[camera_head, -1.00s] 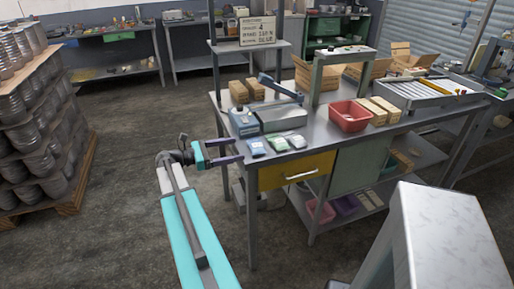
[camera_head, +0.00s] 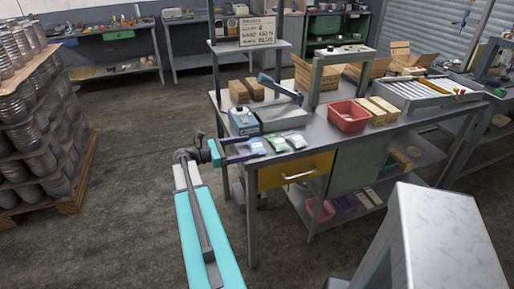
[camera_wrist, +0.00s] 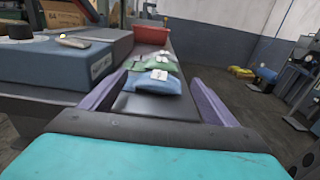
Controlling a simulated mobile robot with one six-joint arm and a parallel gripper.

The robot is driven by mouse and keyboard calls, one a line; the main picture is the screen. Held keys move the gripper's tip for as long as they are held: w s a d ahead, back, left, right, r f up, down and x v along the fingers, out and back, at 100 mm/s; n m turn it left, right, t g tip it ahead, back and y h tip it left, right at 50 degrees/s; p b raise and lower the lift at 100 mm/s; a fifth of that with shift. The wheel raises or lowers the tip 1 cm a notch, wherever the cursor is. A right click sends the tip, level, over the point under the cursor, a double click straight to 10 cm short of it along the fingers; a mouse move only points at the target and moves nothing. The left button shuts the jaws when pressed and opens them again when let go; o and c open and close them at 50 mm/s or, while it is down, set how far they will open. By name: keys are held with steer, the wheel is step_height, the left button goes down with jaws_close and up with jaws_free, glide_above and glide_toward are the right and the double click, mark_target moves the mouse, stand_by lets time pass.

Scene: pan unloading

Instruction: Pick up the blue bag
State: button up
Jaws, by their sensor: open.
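The blue bag (camera_head: 257,146) lies flat near the front left edge of the metal workbench (camera_head: 318,135). In the wrist view the blue bag (camera_wrist: 152,84), with a white label, shows between the two purple fingers. My gripper (camera_head: 253,148) is open, its fingers level with the bench top and pointing at the bag. In the wrist view my gripper (camera_wrist: 160,80) has a finger on each side of the bag's near part, with visible gaps. Whether the tips overlap the bag is hard to tell.
A green bag (camera_head: 277,144) and a pale bag (camera_head: 296,140) lie in a row just beyond the blue one. A blue-grey sealing machine (camera_wrist: 65,65) stands close on the left finger's side. A red bin (camera_head: 349,116) stands farther along the bench.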

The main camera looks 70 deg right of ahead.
mark_target(252, 147)
steer(key=shift+p+x, duration=0.3)
steer(key=shift+x, duration=1.25)
steer(key=c, duration=1.3)
